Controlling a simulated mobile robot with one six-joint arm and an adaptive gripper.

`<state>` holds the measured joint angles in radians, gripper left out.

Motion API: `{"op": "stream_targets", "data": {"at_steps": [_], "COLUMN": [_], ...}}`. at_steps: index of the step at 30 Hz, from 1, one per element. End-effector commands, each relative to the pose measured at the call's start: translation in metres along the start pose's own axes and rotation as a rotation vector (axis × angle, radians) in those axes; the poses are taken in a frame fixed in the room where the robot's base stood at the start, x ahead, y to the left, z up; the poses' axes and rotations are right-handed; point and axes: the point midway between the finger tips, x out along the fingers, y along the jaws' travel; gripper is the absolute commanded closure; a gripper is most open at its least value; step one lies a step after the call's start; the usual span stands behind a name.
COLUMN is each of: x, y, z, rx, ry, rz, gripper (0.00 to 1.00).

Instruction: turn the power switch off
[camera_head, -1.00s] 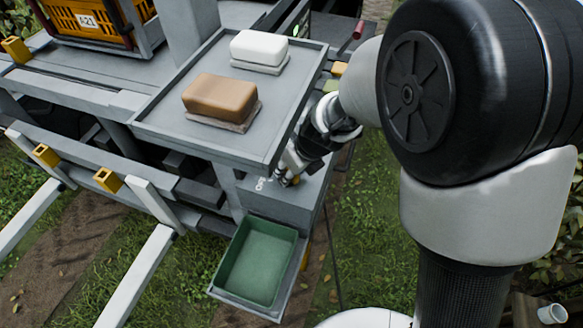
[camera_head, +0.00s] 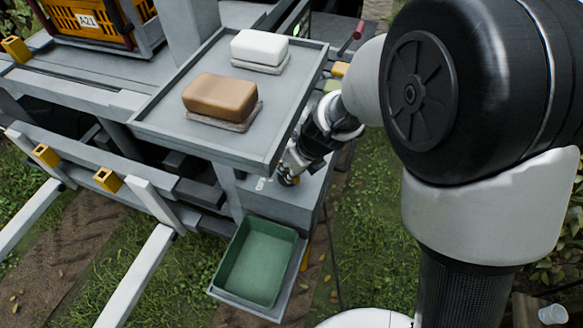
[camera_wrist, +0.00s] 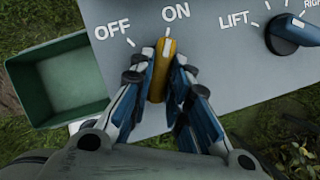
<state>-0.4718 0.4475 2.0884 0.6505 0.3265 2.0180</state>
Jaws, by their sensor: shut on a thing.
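The power switch is a yellow knob (camera_wrist: 160,72) on a grey panel, with "OFF" printed to its upper left and "ON" above it. In the wrist view its white pointer line aims up towards the "ON" mark. My gripper (camera_wrist: 165,88) has one finger on each side of the knob and is shut on it. In the head view my gripper (camera_head: 290,172) is at the grey panel below the tray's right edge, and the knob is mostly hidden by the fingers.
A blue-black "LIFT" knob (camera_wrist: 292,34) sits to the right on the same panel. A green bin (camera_head: 262,262) stands left of the panel. A grey tray (camera_head: 160,128) with a brown block (camera_head: 218,95) and a white block (camera_head: 259,47) overhangs my gripper.

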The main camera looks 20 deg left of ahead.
Motion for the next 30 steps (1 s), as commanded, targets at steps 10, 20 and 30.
{"op": "stream_targets", "data": {"at_steps": [10,20,30], "x": [0.0007,-0.0005,0.0], "y": [-0.0036,-0.0063,-0.0086], "z": [0.0002,0.0019,0.0042], "rx": [-0.205,-0.497,-0.76], "ry": [-0.001,0.001,0.0], "rz": [0.086,0.208,0.316], "gripper": [1.0,1.0,1.0]}}
